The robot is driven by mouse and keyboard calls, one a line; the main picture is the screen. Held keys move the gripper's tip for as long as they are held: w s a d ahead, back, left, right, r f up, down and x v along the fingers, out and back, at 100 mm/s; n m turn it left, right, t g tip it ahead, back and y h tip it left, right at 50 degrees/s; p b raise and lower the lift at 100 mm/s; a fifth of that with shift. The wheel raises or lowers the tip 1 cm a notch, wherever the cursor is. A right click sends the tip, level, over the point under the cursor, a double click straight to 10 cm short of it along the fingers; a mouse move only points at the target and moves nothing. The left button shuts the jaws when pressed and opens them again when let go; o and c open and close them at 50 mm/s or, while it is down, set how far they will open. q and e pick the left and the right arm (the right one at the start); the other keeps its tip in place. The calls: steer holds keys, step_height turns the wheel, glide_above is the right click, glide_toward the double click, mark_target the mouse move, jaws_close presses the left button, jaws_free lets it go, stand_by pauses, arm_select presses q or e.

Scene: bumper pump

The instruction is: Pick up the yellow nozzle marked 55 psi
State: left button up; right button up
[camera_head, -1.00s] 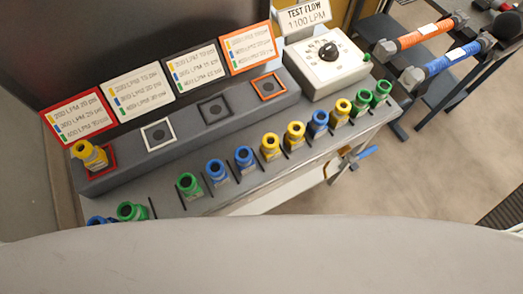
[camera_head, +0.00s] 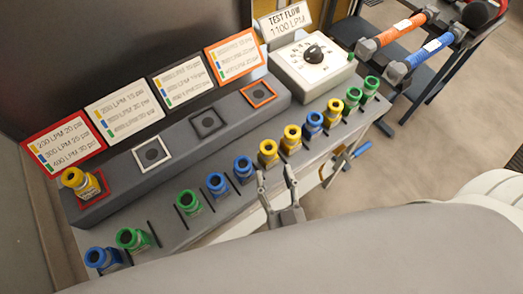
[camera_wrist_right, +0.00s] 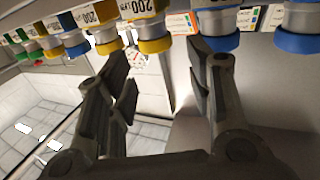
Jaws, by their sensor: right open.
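A row of nozzles stands upright on the grey bench. Another yellow nozzle (camera_head: 80,182) sits on the red-framed pad at the left. I cannot read a 55 psi mark on any of them. My right gripper (camera_head: 276,181) is open and empty at the bench's front edge, just in front of the middle yellow nozzle. In the right wrist view, the open fingers (camera_wrist_right: 158,62) point toward a yellow nozzle (camera_wrist_right: 153,44) marked 200 LPM. My left gripper is not in view.
Blue nozzles (camera_head: 243,168) and green nozzles (camera_head: 188,202) stand close by in the same row, with thin dark dividers between. Behind are a raised ledge with framed pads, label cards (camera_head: 124,109) and a dial box (camera_head: 313,62). A blue-handled valve (camera_head: 350,155) sticks out in front.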

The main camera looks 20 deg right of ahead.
mark_target(271, 154)
steer(key=w, duration=0.3)
steer(key=shift+d+r+p, duration=0.15)
steer(key=shift+d+p, duration=0.15)
steer(key=shift+p, duration=0.05)
steer(key=shift+w, duration=0.6)
steer(key=w, duration=0.1)
steer(key=w+p, duration=0.1)
steer(key=w, duration=0.2)
steer(key=shift+d, duration=0.25)
steer(key=shift+w+f+p, duration=0.25)
steer(key=shift+w+p, duration=0.05)
steer(key=shift+w, duration=0.2)
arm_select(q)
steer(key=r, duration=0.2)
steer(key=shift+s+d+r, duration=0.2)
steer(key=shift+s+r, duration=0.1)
arm_select(e)
steer(key=c, duration=0.8)
steer(key=shift+c, duration=0.6)
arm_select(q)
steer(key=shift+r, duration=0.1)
arm_select(e)
steer(key=shift+r, duration=0.15)
